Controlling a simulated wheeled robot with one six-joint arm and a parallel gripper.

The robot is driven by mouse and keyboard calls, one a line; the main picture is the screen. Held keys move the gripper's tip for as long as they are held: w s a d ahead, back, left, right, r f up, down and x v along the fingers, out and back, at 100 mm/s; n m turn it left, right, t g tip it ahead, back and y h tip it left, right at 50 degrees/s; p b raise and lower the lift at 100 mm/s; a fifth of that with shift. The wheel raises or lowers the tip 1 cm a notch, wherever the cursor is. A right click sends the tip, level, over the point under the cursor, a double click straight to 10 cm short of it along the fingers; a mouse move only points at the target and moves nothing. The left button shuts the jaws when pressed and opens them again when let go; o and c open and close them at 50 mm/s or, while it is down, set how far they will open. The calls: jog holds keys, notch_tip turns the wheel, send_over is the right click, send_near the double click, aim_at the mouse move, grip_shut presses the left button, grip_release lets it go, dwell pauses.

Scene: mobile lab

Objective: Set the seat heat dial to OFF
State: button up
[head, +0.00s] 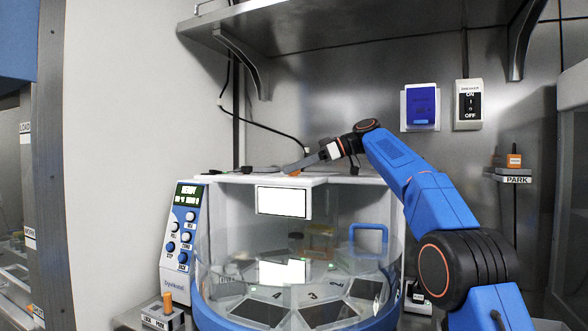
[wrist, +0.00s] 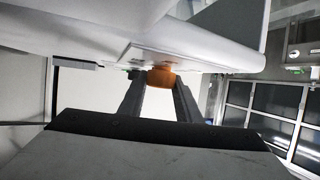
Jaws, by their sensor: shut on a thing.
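An orange knob (wrist: 161,77) sits on a pale plate (wrist: 140,54) on the white machine in the wrist view. My gripper (wrist: 160,82) is shut on this knob, with a dark finger on each side of it. In the head view, my gripper (head: 303,164) reaches left over the top of the white machine (head: 333,180), and a bit of orange shows at its tips. I cannot read a seat heat label or the dial's setting; the fingers and viewing angle hide them.
A blue-and-white control panel (head: 186,228) with several knobs stands at the machine's left. A clear-walled carousel (head: 300,275) with numbered places is below. A metal shelf (head: 360,28) hangs above. A breaker switch (head: 468,104) and a PARK bracket (head: 512,178) are at right.

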jog(key=shift+f, duration=0.1)
dwell(0.3)
jog(key=o, duration=1.1)
jog(key=shift+c, duration=0.2)
jog(key=shift+d, duration=0.1)
jog(key=shift+v, duration=3.65)
